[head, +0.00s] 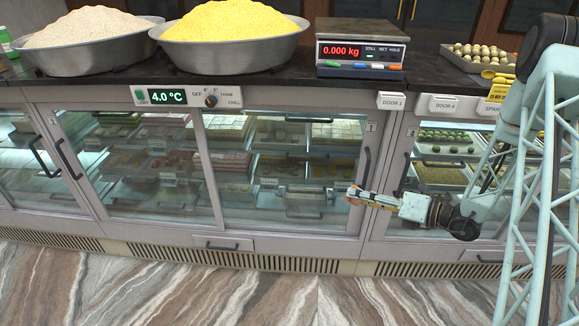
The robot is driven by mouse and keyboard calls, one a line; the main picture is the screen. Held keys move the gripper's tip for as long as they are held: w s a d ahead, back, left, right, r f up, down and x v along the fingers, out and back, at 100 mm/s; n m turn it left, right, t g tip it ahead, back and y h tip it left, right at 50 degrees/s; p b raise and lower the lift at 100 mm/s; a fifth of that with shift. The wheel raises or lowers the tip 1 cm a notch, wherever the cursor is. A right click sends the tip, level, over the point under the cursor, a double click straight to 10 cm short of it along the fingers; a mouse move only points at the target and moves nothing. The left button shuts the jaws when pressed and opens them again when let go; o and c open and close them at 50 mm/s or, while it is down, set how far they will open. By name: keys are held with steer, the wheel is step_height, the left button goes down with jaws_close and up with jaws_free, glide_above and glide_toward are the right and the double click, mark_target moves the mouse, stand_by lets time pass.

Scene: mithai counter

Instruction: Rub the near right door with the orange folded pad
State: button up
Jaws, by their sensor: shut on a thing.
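My gripper (362,197) reaches in from the right, at the right edge of a sliding glass door (250,205) marked 1 on the cooled counter. It is shut on a small orange thing, which looks like the orange folded pad (352,192); the fingers hide much of it. The pad is in front of the door's right frame, just below the dark upright handle (365,165). I cannot tell whether the pad touches the door. The door is closed, and trays of sweets show behind its glass.
On the counter top (290,85) stand two wide metal bowls, one with pale flour (90,25) and one with yellow grains (222,20), a scale (361,50) and a tray of round sweets (480,55). A control panel (188,96) reads 4.0 °C. The marbled floor (200,290) in front is clear.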

steer(key=shift+a, duration=0.15)
steer(key=shift+a+f+m+t, duration=0.1)
steer(key=shift+a+m+t, duration=0.2)
steer(key=shift+t, duration=0.1)
steer(key=shift+w+a+f+m+t+h, duration=0.1)
steer(key=shift+a+f+m+t+h, duration=0.3)
steer(key=shift+m+t+h, duration=0.35)
steer(key=shift+s+d+f+m+t+h, duration=0.15)
steer(key=shift+f+m+t+h, duration=0.2)
steer(key=shift+f+m+h, duration=0.15)
steer(key=shift+s+d+f+m+t+h, duration=0.1)
steer(key=shift+f+m+t+h, duration=0.25)
steer(key=shift+h, duration=0.2)
steer(key=shift+s+d+f+m+t+h, duration=0.4)
steer(key=shift+d+f+m+h, duration=0.2)
steer(key=shift+f+m, duration=0.1)
steer(key=shift+a, duration=0.15)
